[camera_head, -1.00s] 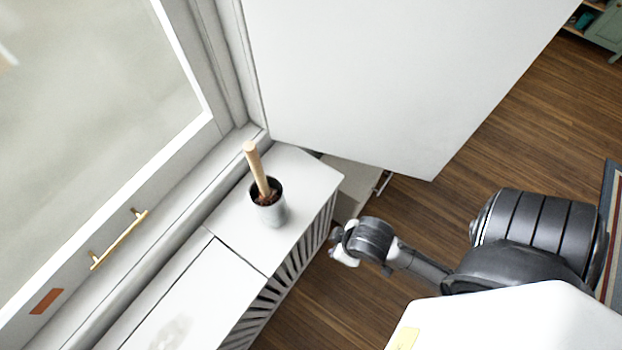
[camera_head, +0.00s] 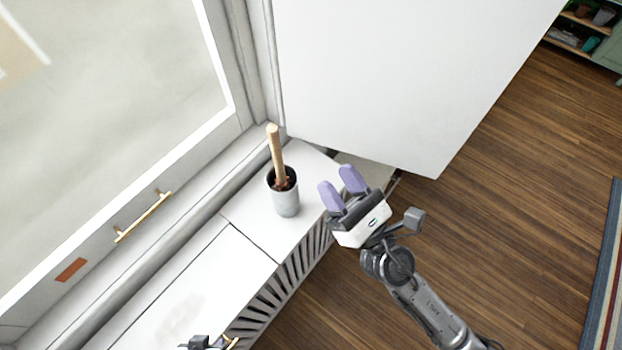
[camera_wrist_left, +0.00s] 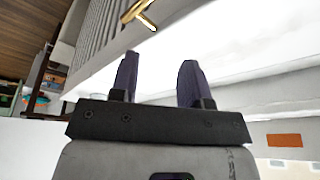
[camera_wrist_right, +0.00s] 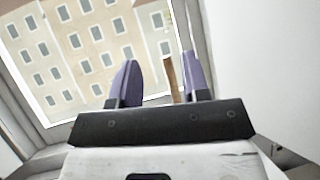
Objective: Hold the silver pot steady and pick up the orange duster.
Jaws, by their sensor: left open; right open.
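The silver pot (camera_head: 287,202) stands upright on the white ledge by the window. The duster's pale wooden handle (camera_head: 276,155) rises from the pot, tilted slightly left; its orange-brown lower end is mostly hidden inside. My right gripper (camera_head: 336,182) is open and empty, to the right of the pot and apart from it. In the right wrist view, a wooden stick that looks like the handle (camera_wrist_right: 171,78) shows between the open fingers (camera_wrist_right: 155,78). Only a little of my left wrist shows at the head view's bottom edge. In the left wrist view, my left gripper (camera_wrist_left: 158,78) is open and empty.
The ledge (camera_head: 215,265) has a slatted front and bare room left of the pot. A window with a brass handle (camera_head: 143,216) runs along its left. A large white panel (camera_head: 400,80) stands behind the pot. Wooden floor (camera_head: 510,200) lies to the right.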

